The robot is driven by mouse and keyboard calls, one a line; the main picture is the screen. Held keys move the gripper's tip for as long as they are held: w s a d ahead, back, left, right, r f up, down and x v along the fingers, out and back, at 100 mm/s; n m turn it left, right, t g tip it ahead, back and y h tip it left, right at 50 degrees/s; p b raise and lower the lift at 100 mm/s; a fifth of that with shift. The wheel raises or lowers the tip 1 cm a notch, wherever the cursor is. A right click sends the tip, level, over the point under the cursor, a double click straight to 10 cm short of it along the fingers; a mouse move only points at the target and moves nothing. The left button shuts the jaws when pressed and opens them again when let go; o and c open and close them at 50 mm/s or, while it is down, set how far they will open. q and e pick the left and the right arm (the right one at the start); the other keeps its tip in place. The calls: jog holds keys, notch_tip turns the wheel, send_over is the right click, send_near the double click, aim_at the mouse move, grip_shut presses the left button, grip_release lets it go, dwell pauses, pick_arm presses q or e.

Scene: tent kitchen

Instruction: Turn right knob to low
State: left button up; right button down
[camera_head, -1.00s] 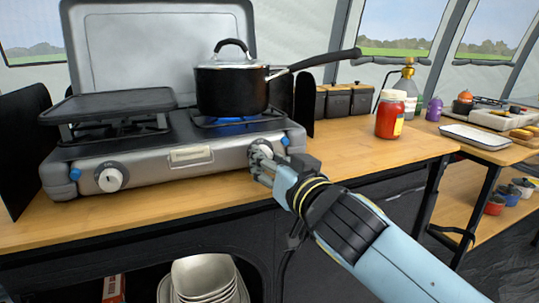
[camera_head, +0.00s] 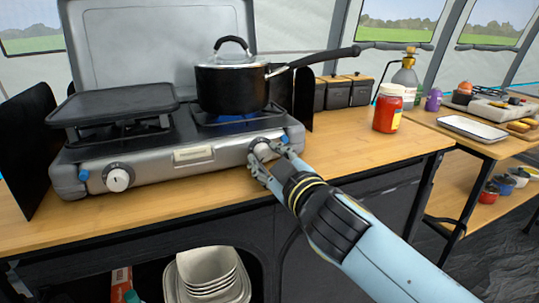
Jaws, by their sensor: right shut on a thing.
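The right knob (camera_head: 262,149) is a pale round dial on the front panel of the grey camping stove (camera_head: 225,152). My right gripper (camera_head: 264,163) is at this knob, with its fingers on either side, shut on it. The fingers partly cover the knob, so its exact setting cannot be read. A blue flame (camera_head: 230,119) shows under the black saucepan (camera_head: 232,88) on the right burner. The left knob (camera_head: 119,178) is white and uncovered. My left gripper is not in view.
The saucepan's long handle (camera_head: 320,58) sticks out to the right above my gripper. A flat black griddle (camera_head: 115,104) covers the left burner. Counter space between stove and jar is clear.

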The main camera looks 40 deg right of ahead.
jog(key=shift+n, duration=0.4)
jog(key=c, duration=0.9)
grip_release()
jog(key=shift+c, duration=0.2)
jog(key=shift+s, duration=0.1)
jog(key=v, duration=0.7)
jog(key=shift+s+a, duration=0.2)
jog(key=shift+s, duration=0.2)
